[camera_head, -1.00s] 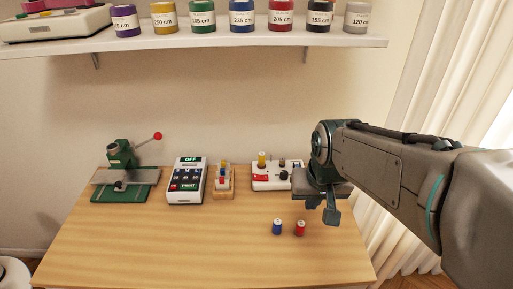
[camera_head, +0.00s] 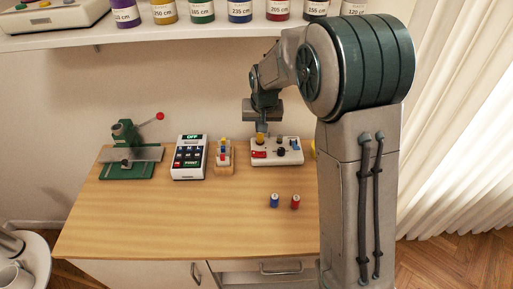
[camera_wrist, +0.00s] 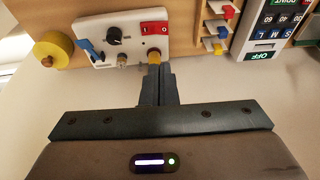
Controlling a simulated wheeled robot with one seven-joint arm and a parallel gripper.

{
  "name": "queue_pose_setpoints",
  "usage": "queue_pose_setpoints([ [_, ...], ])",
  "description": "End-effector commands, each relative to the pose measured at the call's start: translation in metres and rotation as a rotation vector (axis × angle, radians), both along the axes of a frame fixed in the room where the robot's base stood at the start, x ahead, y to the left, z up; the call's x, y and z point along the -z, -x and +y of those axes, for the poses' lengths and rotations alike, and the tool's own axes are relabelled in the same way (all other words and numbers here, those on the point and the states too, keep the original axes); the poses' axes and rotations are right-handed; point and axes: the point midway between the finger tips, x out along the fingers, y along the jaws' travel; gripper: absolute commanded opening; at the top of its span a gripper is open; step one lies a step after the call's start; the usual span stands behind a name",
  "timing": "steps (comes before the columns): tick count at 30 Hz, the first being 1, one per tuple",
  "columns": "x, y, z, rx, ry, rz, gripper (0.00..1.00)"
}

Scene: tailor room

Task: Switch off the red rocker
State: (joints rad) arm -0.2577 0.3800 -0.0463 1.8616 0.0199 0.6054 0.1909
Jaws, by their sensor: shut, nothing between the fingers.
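The red rocker (camera_head: 259,155) sits at the front left of a white control box (camera_head: 288,160) at the back of the table. In the wrist view the rocker (camera_wrist: 154,28) shows white marks; I cannot tell which side is pressed. My gripper (camera_head: 262,126) is above the box's back left part. In the wrist view my gripper (camera_wrist: 158,68) is shut and empty, its tips close to a yellow-capped post (camera_wrist: 154,56) behind the rocker. I cannot tell if they touch it. The rocker is clear of the fingers.
The box also has a black knob (camera_wrist: 113,35), a silver post (camera_wrist: 122,58) and a blue lever (camera_wrist: 89,48). Left of it stand a peg block (camera_head: 224,160) and keypad (camera_head: 188,160). Blue (camera_head: 274,201) and red (camera_head: 295,202) spools stand in front. A shelf (camera_head: 150,36) hangs above.

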Motion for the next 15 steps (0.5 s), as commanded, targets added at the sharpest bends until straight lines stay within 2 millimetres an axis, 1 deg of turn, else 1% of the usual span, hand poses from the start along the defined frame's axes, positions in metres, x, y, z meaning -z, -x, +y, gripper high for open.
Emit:
queue_pose_setpoints([
  [5,0.001,0.000,0.000,0.000,0.000,0.001,0.00],
  [8,0.005,-0.001,0.000,0.000,0.000,0.001,0.00],
  [11,0.016,-0.004,0.000,0.000,0.001,0.005,0.00],
  [15,0.038,-0.010,0.001,0.000,0.002,0.006,0.00],
])
